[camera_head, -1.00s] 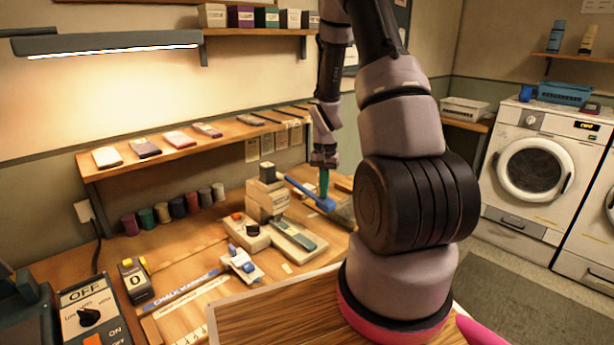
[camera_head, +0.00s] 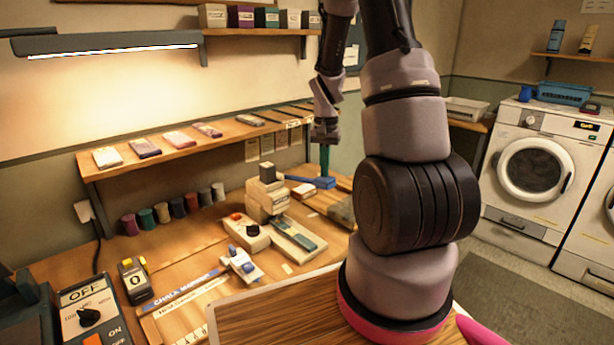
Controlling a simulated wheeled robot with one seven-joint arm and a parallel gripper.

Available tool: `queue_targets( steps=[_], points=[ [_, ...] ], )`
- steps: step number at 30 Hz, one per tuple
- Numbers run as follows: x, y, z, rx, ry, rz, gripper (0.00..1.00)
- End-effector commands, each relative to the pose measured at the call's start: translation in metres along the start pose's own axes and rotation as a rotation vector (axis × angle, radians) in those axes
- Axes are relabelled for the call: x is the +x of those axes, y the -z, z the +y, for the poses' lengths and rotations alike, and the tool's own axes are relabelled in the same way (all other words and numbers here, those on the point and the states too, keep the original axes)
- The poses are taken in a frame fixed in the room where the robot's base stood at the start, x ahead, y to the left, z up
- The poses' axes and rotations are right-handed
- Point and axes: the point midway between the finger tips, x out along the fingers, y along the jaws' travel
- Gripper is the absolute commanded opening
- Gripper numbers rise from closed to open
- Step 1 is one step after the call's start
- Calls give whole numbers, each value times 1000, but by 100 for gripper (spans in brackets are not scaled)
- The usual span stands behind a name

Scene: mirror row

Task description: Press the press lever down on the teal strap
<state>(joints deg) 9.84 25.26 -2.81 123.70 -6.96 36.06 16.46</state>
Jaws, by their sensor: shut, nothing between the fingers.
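The press (camera_head: 262,197) is a cream block-like machine on the workbench, with a pale base extending to the front right. Its blue press lever (camera_head: 305,182) sticks out to the right and looks nearly level, with a thicker blue grip at its far end. The teal strap (camera_head: 292,232) lies flat along the pale base. My gripper (camera_head: 324,168) points down with its narrow teal fingers shut and empty. The fingertips are right over the lever's grip end; I cannot tell whether they touch it. The press head's contact with the strap is not clear.
Thread spools (camera_head: 163,212) line the back beneath a low shelf (camera_head: 170,148). Flat blocks (camera_head: 342,211) lie right of the press, close to my arm.

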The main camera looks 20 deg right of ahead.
Motion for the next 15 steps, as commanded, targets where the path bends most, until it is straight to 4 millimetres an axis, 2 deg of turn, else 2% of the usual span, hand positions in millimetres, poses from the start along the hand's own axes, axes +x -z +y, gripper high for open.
queue_targets(
  steps=[15],
  points=[
    [-53, 0, 0, 0, 1, 2, 0]
  ],
)
